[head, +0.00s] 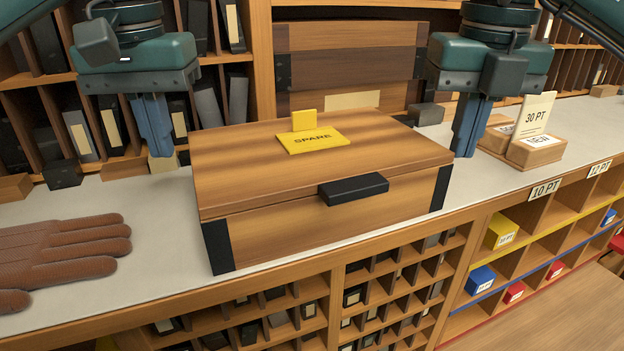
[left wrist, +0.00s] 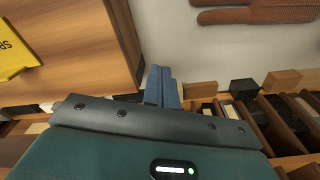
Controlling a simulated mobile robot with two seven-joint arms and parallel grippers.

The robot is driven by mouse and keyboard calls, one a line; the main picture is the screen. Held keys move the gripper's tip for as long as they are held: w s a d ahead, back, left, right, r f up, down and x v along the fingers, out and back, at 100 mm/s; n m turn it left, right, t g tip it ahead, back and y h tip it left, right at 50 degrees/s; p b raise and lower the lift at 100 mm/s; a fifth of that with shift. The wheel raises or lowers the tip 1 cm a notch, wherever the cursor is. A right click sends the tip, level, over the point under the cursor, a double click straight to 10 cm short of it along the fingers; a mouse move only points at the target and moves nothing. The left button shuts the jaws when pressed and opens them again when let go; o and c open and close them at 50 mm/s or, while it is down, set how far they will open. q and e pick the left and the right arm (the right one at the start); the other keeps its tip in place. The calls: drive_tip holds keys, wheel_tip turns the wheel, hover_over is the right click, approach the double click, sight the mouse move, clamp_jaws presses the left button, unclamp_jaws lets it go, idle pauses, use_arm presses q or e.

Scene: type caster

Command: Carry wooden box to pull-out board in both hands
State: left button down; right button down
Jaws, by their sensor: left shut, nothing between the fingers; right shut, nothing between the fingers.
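The wooden box (head: 330,215) sits closed on the grey counter (head: 110,205), with black corner pieces and a black front handle (head: 353,188). A yellow "SPARE" card (head: 312,141) lies on its lid. My left gripper (head: 157,140) is shut and empty, pointing down just left of the box; its fingers also show in the left wrist view (left wrist: 162,88) close beside the box's side (left wrist: 80,45). My right gripper (head: 468,140) is shut and empty, pointing down just right of the box. A flat wooden surface (head: 575,315) at the lower right may be the pull-out board; its identity is unclear.
A brown glove (head: 65,255) lies on the counter at left. A "30 PT" card stands in a wooden block (head: 535,150) at right. Racks (head: 215,95) stand behind, with small blocks before them. Compartments (head: 390,285) with coloured boxes lie below the counter edge.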

use_arm(q)
drive_tip(key=shift+d+f, duration=0.2)
drive_tip(key=shift+f, duration=0.15)
use_arm(e)
drive_tip(key=shift+a+f, duration=0.2)
drive_tip(key=shift+f, duration=0.1)
use_arm(q)
drive_tip(key=shift+d, duration=0.55)
use_arm(e)
drive_tip(key=shift+a, duration=0.55)
use_arm(q)
drive_tip(key=shift+d, duration=0.1)
use_arm(e)
drive_tip(key=shift+a, duration=0.1)
